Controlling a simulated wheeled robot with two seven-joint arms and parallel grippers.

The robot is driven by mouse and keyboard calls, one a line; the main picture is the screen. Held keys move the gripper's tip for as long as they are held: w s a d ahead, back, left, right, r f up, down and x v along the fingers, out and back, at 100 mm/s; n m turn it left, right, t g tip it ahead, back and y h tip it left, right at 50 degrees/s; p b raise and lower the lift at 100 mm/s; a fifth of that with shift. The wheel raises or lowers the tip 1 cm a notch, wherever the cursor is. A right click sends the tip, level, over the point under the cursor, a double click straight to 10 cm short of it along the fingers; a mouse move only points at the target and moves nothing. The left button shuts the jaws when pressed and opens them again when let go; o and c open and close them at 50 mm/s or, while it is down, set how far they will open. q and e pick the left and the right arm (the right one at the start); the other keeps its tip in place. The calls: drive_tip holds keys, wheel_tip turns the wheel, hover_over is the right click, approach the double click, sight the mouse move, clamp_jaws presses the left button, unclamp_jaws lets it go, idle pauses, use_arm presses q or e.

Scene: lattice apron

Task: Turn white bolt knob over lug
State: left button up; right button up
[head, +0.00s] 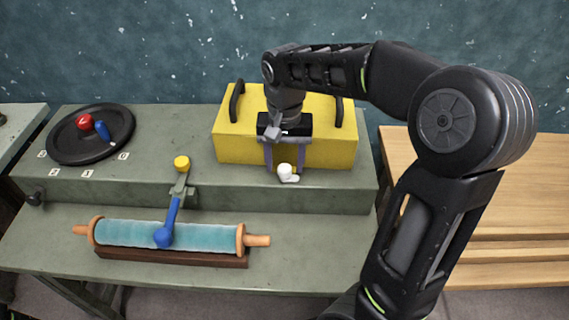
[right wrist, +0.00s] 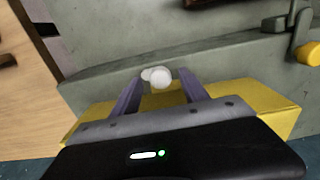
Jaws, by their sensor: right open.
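The white bolt knob (head: 286,169) is at the front of the yellow box (head: 236,148), near the edge of the raised green shelf. A short white part reaches from it to the lower right; I cannot make out a separate lug. My right gripper (head: 283,170) points down in front of the box, its two fingers apart with the knob between or just beyond their tips. In the right wrist view the knob (right wrist: 160,78) shows between the open fingertips (right wrist: 158,82); contact is not clear. My left gripper is not in view.
A blue lever (head: 169,217) with a yellow knob (head: 181,163) above it stands left of the box, over a teal roller (head: 130,233). A black disc (head: 65,145) with a red knob (head: 84,122) lies far left. A wooden slatted table (head: 500,200) is right.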

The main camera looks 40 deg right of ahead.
drive_tip(key=shift+f, duration=0.6)
clamp_jaws()
